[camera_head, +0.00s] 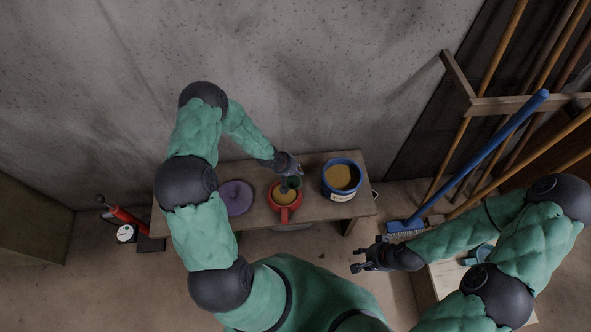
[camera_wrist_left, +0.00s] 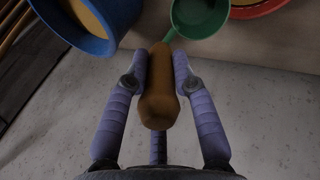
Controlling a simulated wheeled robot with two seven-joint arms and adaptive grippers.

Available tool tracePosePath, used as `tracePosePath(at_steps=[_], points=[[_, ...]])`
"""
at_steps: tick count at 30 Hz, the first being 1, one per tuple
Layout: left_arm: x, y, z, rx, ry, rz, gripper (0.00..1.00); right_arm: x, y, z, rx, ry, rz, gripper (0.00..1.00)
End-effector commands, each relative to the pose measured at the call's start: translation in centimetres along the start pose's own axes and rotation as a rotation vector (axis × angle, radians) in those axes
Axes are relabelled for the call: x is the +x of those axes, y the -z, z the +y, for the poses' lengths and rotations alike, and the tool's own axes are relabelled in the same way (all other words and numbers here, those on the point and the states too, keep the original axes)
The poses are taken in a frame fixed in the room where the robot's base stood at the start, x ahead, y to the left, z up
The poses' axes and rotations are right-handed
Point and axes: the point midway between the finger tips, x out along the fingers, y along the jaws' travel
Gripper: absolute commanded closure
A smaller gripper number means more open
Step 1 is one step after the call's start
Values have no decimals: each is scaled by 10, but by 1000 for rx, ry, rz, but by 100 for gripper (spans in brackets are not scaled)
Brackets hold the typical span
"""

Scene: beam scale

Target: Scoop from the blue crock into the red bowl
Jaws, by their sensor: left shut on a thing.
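The blue crock (camera_head: 326,187) stands at the right of the bench, nearly full of tan material, with a pale label on its front. The red bowl (camera_head: 284,211) stands left of it with tan material inside. My left gripper (camera_head: 291,170) is shut on the brown handle of a green scoop (camera_wrist_left: 158,98). The scoop's green cup (camera_wrist_left: 198,16) is over or at the back of the bowl; the visible part of its inside shows no tan material. The crock's rim (camera_wrist_left: 104,46) and the bowl's edge (camera_wrist_left: 262,8) also show in the left wrist view. My right gripper (camera_head: 358,260) is open and empty, in front of the bench.
A wooden bench (camera_head: 318,209) carries the vessels, against a concrete wall. A purple round object (camera_head: 236,197) lies left of the bowl. A blue broom (camera_head: 470,168) and wooden poles lean at the right. A red pump-like tool (camera_head: 127,216) stands at the left.

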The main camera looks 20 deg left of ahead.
Motion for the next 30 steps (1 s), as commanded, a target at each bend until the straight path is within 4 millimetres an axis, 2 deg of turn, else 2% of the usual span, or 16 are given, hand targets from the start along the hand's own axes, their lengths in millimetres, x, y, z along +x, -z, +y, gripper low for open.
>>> tracePosePath(at_steps=[30], points=[[-61,7,33,1,-1,1,100,-60,-2,-22,0,0,0,60]])
